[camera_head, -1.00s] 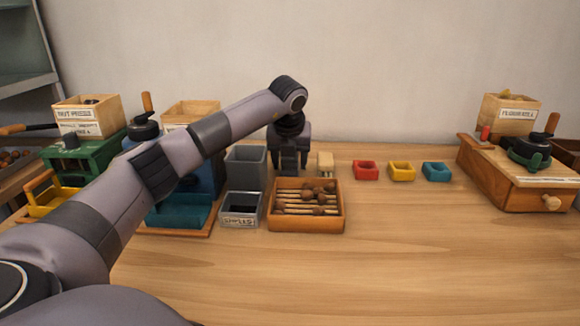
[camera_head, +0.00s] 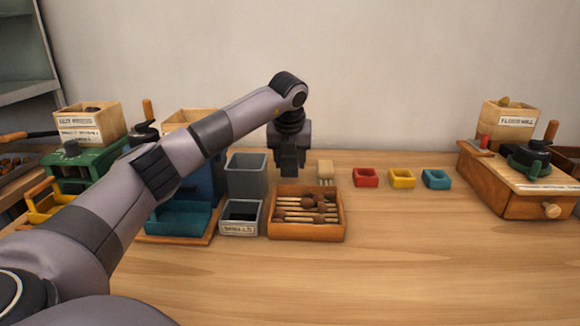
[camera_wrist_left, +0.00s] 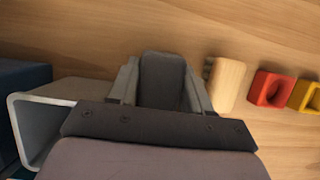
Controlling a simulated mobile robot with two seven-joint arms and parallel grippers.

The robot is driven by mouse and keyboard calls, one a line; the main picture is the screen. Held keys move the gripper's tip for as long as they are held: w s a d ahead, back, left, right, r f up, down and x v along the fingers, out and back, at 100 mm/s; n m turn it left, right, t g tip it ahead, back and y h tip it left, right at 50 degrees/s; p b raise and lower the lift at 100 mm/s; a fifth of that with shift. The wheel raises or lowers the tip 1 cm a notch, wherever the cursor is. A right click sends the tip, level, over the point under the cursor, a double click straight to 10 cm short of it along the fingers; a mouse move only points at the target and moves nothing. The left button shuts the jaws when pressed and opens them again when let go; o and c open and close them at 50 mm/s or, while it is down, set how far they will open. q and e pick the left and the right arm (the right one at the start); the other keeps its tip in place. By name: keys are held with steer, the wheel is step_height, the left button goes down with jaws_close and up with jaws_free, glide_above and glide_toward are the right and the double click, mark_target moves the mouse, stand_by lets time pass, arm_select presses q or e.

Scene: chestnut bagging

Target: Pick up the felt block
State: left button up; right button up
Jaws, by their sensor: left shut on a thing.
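My left gripper (camera_head: 289,168) points down at the back of the table, behind the slatted wooden tray and just right of the tall grey bin. It is shut on the felt block (camera_wrist_left: 162,80), a dark grey block between its two fingers in the left wrist view. The block's lower part is hidden there, and in the head view I cannot make it out apart from the dark fingers. My right gripper is in neither view.
A small wooden brush (camera_head: 325,170) stands close to the right of the gripper. The tall grey bin (camera_head: 247,178) is close on its left. The slatted tray (camera_head: 306,230) with chestnuts lies in front. Red (camera_head: 366,183), yellow and teal cups stand further right. The front table is clear.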

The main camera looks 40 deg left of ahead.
arm_select(q)
step_height(320, 180, up, 18)
steer(key=p, duration=0.3)
steer(key=shift+f, duration=0.25)
steer(key=o, duration=0.5)
steer(key=c, duration=0.6)
steer(key=shift+d+f, duration=0.1)
